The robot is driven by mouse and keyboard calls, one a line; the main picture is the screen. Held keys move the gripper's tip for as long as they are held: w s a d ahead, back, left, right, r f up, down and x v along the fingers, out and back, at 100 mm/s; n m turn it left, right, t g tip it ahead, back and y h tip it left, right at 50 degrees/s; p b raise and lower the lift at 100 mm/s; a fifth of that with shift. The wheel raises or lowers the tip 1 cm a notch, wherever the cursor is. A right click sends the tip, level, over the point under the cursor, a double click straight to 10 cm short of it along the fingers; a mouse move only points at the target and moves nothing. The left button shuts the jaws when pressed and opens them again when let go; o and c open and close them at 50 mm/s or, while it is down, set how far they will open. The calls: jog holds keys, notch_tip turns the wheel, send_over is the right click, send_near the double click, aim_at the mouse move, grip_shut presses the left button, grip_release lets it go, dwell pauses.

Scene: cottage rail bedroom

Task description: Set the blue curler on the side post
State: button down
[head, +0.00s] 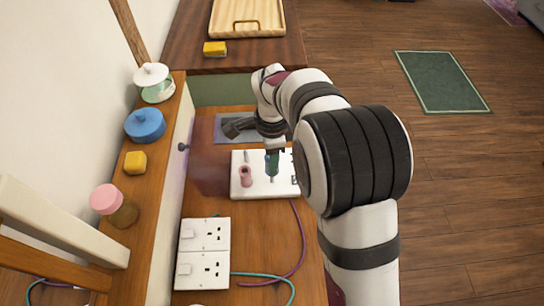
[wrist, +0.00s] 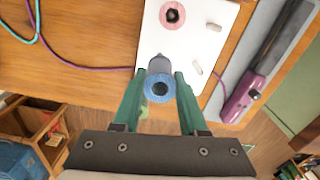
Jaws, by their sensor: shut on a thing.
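The blue curler (wrist: 159,86) is held between the green fingers of my gripper (wrist: 161,76), with its dark hole facing the wrist camera. My gripper also shows in the head view (head: 271,165), over the white board (head: 261,189). A grey rounded tip (wrist: 160,63) shows just beyond the curler; I cannot tell whether the curler is around it or apart from it. A pink curler (head: 246,177) stands on the board's left part; it also shows in the wrist view (wrist: 172,15).
A grey mat (head: 229,120) with a dark and purple appliance (wrist: 243,98) lies beyond the board. White sockets (head: 203,235) and cables (head: 301,235) are on the near desk. A shelf at left holds a blue pot (head: 145,125), a yellow block (head: 135,162) and jars.

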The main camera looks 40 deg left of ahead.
jog(key=shift+f, duration=0.15)
jog(key=shift+f, duration=1.2)
jog(key=shift+f, duration=0.15)
jog(key=shift+f, duration=0.6)
jog(key=shift+f, duration=0.1)
jog(key=shift+f, duration=0.5)
jog(key=shift+c, duration=1.8)
grip_release()
